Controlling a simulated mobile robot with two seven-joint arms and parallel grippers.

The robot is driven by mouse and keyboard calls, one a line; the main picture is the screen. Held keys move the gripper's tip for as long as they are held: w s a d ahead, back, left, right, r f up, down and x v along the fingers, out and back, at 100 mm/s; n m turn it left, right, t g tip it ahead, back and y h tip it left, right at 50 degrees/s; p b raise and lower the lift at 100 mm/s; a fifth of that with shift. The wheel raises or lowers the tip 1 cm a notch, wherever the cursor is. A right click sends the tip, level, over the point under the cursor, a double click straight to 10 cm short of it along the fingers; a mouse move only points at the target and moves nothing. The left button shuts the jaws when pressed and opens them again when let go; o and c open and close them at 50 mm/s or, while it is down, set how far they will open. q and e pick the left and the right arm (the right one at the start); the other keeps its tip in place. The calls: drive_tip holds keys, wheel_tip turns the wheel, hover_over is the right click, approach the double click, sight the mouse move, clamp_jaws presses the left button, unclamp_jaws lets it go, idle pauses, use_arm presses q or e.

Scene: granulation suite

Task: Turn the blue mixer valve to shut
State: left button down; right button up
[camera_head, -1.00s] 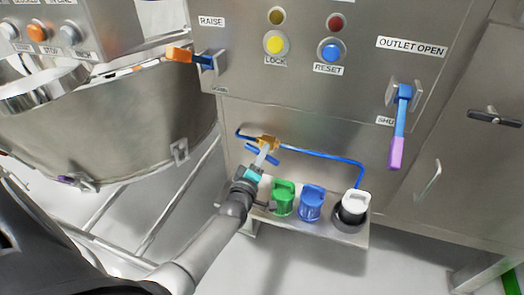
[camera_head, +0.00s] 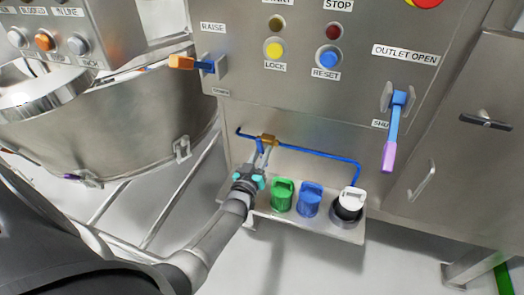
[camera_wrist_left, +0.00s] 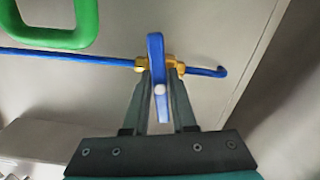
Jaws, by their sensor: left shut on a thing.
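The mixer valve has a brass body (camera_head: 267,139) on a thin blue pipe (camera_head: 318,154), low on the steel cabinet. Its blue handle (camera_wrist_left: 156,48) stands across the pipe in the left wrist view, roughly at a right angle to it. My left gripper (camera_head: 264,156) reaches up from below and is shut on the blue handle. In the left wrist view its two fingers (camera_wrist_left: 159,88) lie on either side of the handle, just below the brass body (camera_wrist_left: 174,64). The fingers partly hide the handle in the head view. My right gripper is not in view.
A shelf below the pipe holds a green container (camera_head: 282,195), a blue one (camera_head: 309,200) and a white-topped one (camera_head: 349,203), right of my gripper. An orange-tipped lever (camera_head: 181,62) and a purple-tipped outlet lever (camera_head: 390,155) stick out above. A steel bowl (camera_head: 110,120) stands left.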

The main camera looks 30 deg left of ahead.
use_arm(q)
drive_tip(key=shift+m, duration=1.2)
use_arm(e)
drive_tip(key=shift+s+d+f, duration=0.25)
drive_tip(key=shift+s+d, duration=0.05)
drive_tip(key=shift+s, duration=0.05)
use_arm(q)
drive_tip(key=c, duration=0.7)
unclamp_jaws()
drive_tip(key=shift+s, duration=0.1)
drive_tip(key=shift+s+p, duration=0.15)
drive_tip(key=shift+p, duration=0.15)
drive_tip(key=shift+s+d+p, duration=0.2)
drive_tip(key=shift+s+p, duration=0.15)
drive_tip(key=shift+s, duration=0.3)
drive_tip(key=p+v, duration=0.3)
drive_tip(key=v, duration=1)
drive_tip(key=shift+s+p, duration=0.25)
drive_tip(key=shift+p, duration=0.15)
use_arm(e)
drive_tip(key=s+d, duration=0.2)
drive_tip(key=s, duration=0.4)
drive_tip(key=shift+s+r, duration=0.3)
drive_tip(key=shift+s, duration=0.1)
